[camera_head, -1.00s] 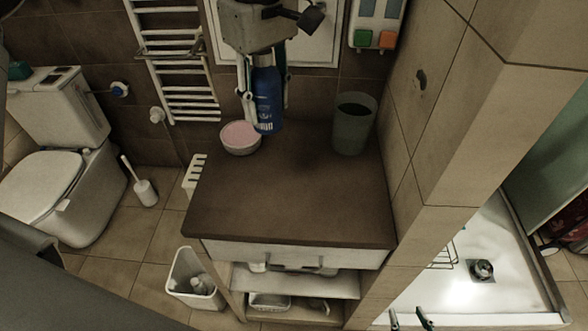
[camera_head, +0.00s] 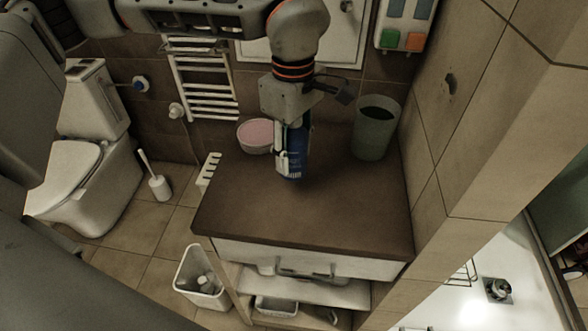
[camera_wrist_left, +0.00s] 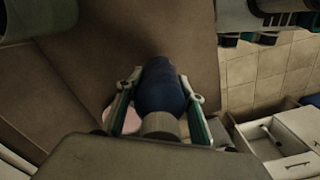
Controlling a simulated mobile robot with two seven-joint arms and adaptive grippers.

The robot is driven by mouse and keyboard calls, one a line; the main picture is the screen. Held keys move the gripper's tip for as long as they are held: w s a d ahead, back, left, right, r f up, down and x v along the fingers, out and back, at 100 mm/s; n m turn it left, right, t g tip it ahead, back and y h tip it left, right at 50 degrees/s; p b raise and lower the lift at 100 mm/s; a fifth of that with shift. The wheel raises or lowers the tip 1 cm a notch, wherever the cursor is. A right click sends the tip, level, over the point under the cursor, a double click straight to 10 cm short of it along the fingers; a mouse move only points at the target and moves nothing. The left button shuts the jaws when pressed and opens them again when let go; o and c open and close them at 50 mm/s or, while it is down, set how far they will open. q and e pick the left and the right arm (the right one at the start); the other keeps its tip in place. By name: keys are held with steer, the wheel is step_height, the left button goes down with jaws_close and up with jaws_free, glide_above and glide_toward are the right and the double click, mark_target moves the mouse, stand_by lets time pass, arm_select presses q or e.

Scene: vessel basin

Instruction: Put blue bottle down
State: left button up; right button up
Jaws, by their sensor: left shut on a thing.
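The blue bottle (camera_head: 296,158) is upright in my left gripper (camera_head: 286,152), over the middle of the brown countertop (camera_head: 300,215) in the head view. The gripper comes from above and is shut on the bottle. I cannot tell whether the bottle's base touches the countertop. In the left wrist view the blue bottle (camera_wrist_left: 159,88) sits between the two fingers of the left gripper (camera_wrist_left: 158,100), its grey cap toward the camera. My right gripper does not show.
A bowl with pink contents (camera_head: 255,134) stands left of the bottle at the back. A grey-green bin-like cup (camera_head: 374,130) stands at the back right against the tiled wall. The front of the countertop is clear. A white waste bin (camera_head: 200,280) stands on the floor to the left.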

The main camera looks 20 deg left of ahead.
arm_select(q)
steer(key=shift+f, duration=2.6)
steer(key=shift+f, duration=0.1)
steer(key=shift+f, duration=0.1)
steer(key=o, duration=1.2)
steer(key=shift+o, duration=0.2)
